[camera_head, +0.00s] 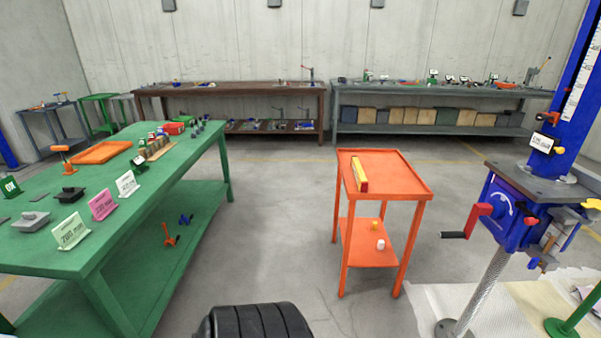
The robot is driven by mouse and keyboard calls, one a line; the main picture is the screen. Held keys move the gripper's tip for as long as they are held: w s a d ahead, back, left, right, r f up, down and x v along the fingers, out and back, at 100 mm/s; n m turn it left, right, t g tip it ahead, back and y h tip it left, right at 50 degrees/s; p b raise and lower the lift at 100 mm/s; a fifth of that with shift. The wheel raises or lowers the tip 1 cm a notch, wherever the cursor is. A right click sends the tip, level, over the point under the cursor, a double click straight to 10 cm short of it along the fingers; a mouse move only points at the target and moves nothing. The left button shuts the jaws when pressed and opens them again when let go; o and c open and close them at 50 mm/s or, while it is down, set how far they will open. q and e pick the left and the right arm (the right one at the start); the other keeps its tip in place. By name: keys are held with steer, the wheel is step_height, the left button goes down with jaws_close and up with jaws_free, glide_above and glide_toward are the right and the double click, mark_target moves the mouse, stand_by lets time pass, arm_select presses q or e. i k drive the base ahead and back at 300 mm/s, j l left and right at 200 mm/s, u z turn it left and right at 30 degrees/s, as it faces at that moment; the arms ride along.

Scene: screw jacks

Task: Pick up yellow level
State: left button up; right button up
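A long yellow level (359,174) with a red face or edge lies near the left side of the top of a small orange cart (405,182). Nothing touches it except the cart top. The cart stands a little right of the middle of the camera_head view, some way ahead of me. Neither of my grippers shows in this view.
A long green table (90,222) with signs and small tools stands at the left. A blue screw jack (505,205) with a red crank handle (478,212) stands at the right. A black ribbed object (255,322) is at the bottom middle. Floor between green table and cart is clear.

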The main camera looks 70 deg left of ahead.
mark_target(359, 178)
steer(key=k+l+u, duration=0.1)
steer(key=u, duration=1.75)
steer(key=i+l+z, duration=0.35)
steer(key=i, duration=0.6)
steer(key=i+z, duration=0.4)
steer(key=i, duration=0.5)
